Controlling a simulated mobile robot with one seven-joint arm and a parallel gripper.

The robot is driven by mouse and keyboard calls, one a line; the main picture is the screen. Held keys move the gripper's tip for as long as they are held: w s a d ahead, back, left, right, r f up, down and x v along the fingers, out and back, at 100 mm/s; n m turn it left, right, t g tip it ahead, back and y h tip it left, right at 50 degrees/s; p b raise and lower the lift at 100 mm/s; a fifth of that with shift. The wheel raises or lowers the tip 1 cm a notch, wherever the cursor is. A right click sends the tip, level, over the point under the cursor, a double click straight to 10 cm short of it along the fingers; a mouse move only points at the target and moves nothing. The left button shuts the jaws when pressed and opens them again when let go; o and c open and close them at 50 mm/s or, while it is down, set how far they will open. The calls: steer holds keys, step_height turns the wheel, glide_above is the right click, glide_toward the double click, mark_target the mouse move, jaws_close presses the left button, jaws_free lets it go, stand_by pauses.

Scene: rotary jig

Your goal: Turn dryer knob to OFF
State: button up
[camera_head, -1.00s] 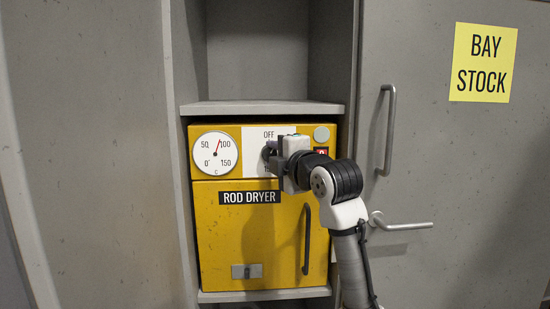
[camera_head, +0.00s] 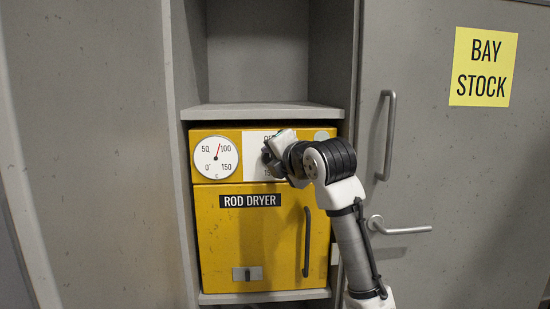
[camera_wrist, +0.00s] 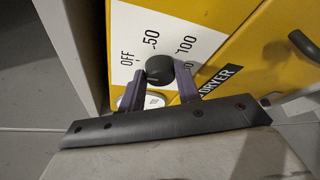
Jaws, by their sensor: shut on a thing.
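The dryer knob (camera_wrist: 160,68) is a round black knob on a white dial plate (camera_wrist: 130,30). In the wrist view it sits between the purple fingers of my gripper (camera_wrist: 160,72), which is shut on it. The OFF, 50 and 100 marks show around the knob, with the print turned sideways. I cannot make out a pointer on the knob. In the head view my gripper (camera_head: 268,153) is tilted at the dial plate (camera_head: 253,142) and hides the knob and part of the plate. The yellow dryer (camera_head: 225,235) carries a ROD DRYER label.
A round temperature gauge (camera_head: 215,157) is left of the plate, with its red needle near 100. A dark door handle (camera_head: 307,242) and a small latch (camera_head: 247,273) are below. A grey shelf (camera_head: 262,110) is just above the dryer. A cabinet handle (camera_head: 388,135) is to the right.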

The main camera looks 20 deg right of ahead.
steer(key=o, duration=1)
steer(key=b+v, duration=0.3)
steer(key=v, duration=1)
steer(key=shift+s+a+r, duration=0.1)
steer(key=shift+s+r, duration=0.05)
steer(key=shift+s, duration=0.25)
